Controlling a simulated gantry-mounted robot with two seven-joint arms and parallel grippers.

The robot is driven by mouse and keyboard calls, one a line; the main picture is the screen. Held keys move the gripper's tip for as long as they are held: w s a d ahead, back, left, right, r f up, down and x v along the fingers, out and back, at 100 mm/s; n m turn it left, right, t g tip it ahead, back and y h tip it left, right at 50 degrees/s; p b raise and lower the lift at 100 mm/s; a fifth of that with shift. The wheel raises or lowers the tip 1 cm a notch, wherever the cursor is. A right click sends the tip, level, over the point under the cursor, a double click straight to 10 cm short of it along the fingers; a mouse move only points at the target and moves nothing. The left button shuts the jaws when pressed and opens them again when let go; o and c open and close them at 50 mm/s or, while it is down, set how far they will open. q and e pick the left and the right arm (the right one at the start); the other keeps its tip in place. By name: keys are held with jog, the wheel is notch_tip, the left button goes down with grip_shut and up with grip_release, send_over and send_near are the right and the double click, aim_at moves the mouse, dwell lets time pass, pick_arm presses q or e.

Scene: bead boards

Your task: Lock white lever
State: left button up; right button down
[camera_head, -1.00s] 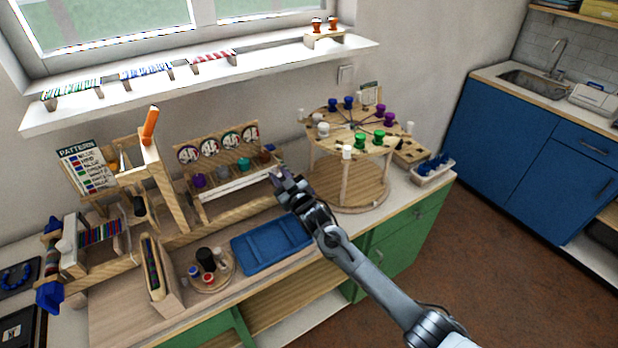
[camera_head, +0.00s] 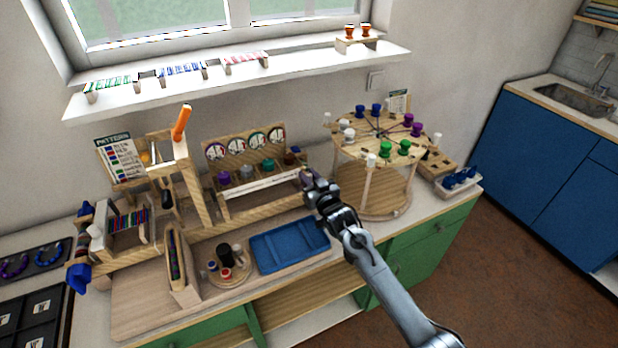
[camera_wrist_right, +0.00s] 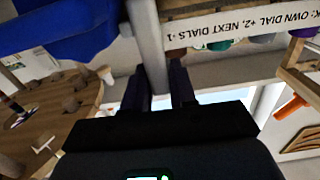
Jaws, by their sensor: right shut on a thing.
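A pale grey-white bar, which looks like the white lever (camera_wrist_right: 148,40), runs down the right wrist view and ends between the fingers of my right gripper (camera_wrist_right: 160,88). The gripper is shut on it. In the head view, my right gripper (camera_head: 310,182) is at the right end of the dial panel (camera_head: 240,150), above and right of the blue tray (camera_head: 290,247). The lever is hidden by the gripper there, so I cannot tell its position. My left gripper is not in view.
A round carousel (camera_head: 368,202) with coloured spools stands just right of my gripper. A large blue form (camera_wrist_right: 60,30), unclear, is close by in the wrist view. A round tray of small pegs (camera_head: 228,270) and a wooden frame (camera_head: 195,180) stand to the left.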

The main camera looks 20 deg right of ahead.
jog(key=c, duration=1)
grip_release()
jog(key=shift+s, duration=0.5)
jog(key=s+p, duration=0.1)
jog(key=s, duration=0.8)
jog(key=shift+s+d+p, duration=0.15)
jog(key=shift+s+p, duration=0.25)
